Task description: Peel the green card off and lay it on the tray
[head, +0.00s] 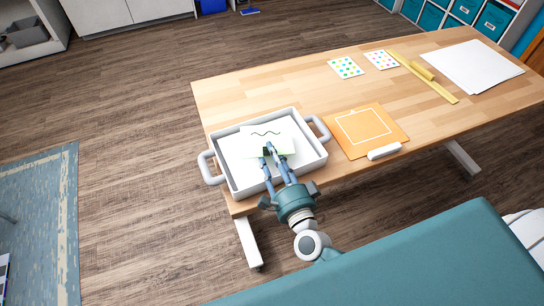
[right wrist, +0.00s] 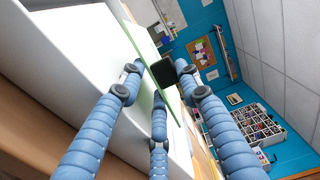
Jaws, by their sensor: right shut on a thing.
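The green card (head: 282,142), pale green with a dark wavy line near it, is over the inside of the white tray (head: 318,160). My right gripper (head: 267,150) is shut on the card's near edge. In the right wrist view the card (right wrist: 143,48) shows nearly edge-on as a thin green strip between my blue segmented fingers (right wrist: 158,80). A pale sheet (head: 236,149) shows beside the card in the tray. I cannot tell whether the card touches the tray floor. My left gripper is not in view.
An orange mat (head: 385,119) with a white outline and a white bar (head: 384,151) lies right of the tray. Two dotted sheets (head: 345,68), a yellow ruler (head: 425,77) and white paper (head: 471,66) lie farther back. The wooden table (head: 250,85) is bare behind the tray.

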